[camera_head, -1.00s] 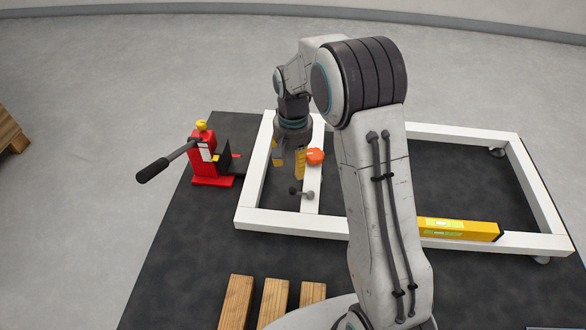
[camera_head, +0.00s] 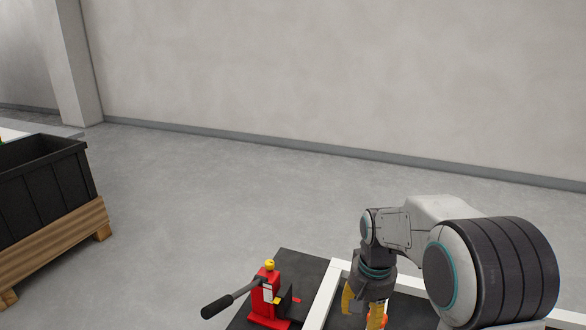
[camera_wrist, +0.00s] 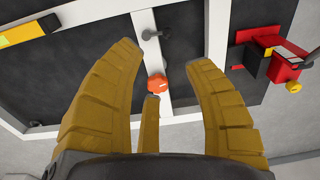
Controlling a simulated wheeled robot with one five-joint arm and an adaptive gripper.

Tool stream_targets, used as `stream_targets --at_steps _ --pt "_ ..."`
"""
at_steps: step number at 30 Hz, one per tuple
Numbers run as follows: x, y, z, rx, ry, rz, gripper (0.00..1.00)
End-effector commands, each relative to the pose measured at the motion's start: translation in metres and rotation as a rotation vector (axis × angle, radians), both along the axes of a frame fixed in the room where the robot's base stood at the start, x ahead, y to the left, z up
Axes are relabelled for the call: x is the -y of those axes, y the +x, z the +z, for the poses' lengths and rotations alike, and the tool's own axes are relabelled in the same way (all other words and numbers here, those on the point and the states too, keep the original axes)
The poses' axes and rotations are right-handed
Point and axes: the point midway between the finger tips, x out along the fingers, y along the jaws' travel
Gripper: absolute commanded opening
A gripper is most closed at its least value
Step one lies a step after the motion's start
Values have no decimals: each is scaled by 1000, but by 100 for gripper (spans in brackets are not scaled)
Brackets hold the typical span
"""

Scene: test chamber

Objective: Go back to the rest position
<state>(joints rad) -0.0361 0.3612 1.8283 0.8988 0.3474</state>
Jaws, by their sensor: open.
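My gripper (camera_head: 362,305) hangs at the end of my arm at the lower right of the head view, its yellow fingers cut near the bottom edge. In the wrist view my gripper (camera_wrist: 165,75) has its yellow fingers spread apart with nothing between them in its grasp. Beyond the fingertips an orange knob (camera_wrist: 157,84) sits by a white crossbar of the frame. In the head view only a sliver of orange shows beside the fingers.
A red jack (camera_head: 268,298) with a black handle stands left of my gripper on the dark mat (camera_head: 305,268). The white frame (camera_head: 322,298) lies on the mat. A black crate (camera_head: 45,185) on a wooden pallet (camera_head: 55,250) stands at left. A yellow level (camera_wrist: 30,32) lies at the frame. Grey floor between is clear.

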Motion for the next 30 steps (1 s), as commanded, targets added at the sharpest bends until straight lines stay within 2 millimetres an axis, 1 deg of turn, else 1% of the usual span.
stream_targets --at_steps 1,2,3,5,6,8,9,12,15,18,21,25,30 --pt "2 -13 45 22 -1 17 47" --pt "3 -20 60 32 -1 28 47" --pt "4 -31 80 43 -3 45 47" --pt "5 -48 109 63 -5 69 47" --pt "6 -59 126 74 -6 84 47" --pt "7 -76 152 94 -9 107 47" --pt "8 -87 168 107 -12 124 47" --pt "10 -116 205 137 -19 163 47" --pt "12 -144 236 165 -27 200 47" --pt "13 -168 259 192 -35 233 47" --pt "14 -188 275 213 -43 260 47" --pt "14 -207 288 233 -51 286 47" --pt "15 -219 294 247 -58 305 47"
